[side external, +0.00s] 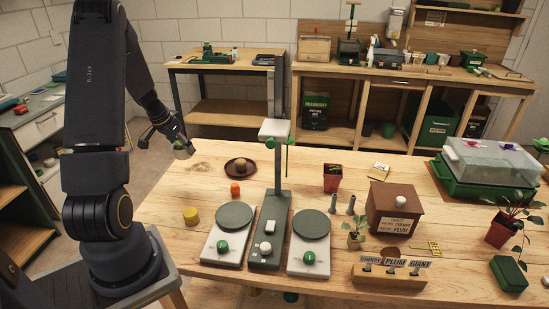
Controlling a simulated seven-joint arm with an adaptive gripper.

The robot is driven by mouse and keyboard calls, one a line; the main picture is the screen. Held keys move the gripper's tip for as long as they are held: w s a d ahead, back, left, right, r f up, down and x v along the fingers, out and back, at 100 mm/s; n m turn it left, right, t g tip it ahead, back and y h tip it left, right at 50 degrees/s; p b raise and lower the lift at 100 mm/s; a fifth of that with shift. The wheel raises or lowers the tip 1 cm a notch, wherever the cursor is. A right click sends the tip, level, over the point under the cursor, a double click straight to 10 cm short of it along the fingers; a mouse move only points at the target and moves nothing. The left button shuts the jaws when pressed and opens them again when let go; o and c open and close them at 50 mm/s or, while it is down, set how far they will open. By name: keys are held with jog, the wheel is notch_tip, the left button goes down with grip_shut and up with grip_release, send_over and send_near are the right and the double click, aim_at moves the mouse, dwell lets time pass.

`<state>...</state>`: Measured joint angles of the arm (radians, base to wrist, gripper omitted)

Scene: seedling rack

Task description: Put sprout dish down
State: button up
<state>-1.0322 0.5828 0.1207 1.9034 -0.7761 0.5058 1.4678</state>
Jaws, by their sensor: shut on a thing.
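My gripper (172,142) is at the left, over the far left edge of the wooden table. It is shut on a small, pale, round dish (184,153), which I take to be the sprout dish. The dish hangs just below the fingers and looks apart from the table top. Some green shows at its top, but the contents are too small to make out. The fingers partly hide the dish.
Two pads with grey discs (234,218) flank a grey post (271,230). Bare table (165,190) lies below the dish.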

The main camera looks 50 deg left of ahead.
jog(key=shift+s+d+r+n, duration=0.15)
jog(key=shift+s+d+n, duration=0.05)
jog(key=shift+n, duration=0.1)
jog(key=shift+n+y, duration=0.3)
jog(key=shift+n, duration=0.1)
jog(key=s+d+f+n+g+y, duration=0.25)
jog(key=s+f+n+g, duration=0.35)
jog(key=n, duration=0.8)
jog(key=shift+m+t, duration=0.5)
jog(key=shift+t, duration=0.4)
jog(key=shift+w+d+f, duration=0.45)
jog(key=shift+d+f, duration=0.05)
jog(key=shift+f, duration=0.6)
jog(key=shift+w+d+f, duration=0.5)
jog(key=shift+f, duration=0.65)
jog(key=shift+w+d+f, duration=0.45)
jog(key=shift+d+f, duration=0.05)
jog(key=shift+f, duration=0.6)
jog(key=o, duration=1.2)
jog(key=shift+f, duration=0.1)
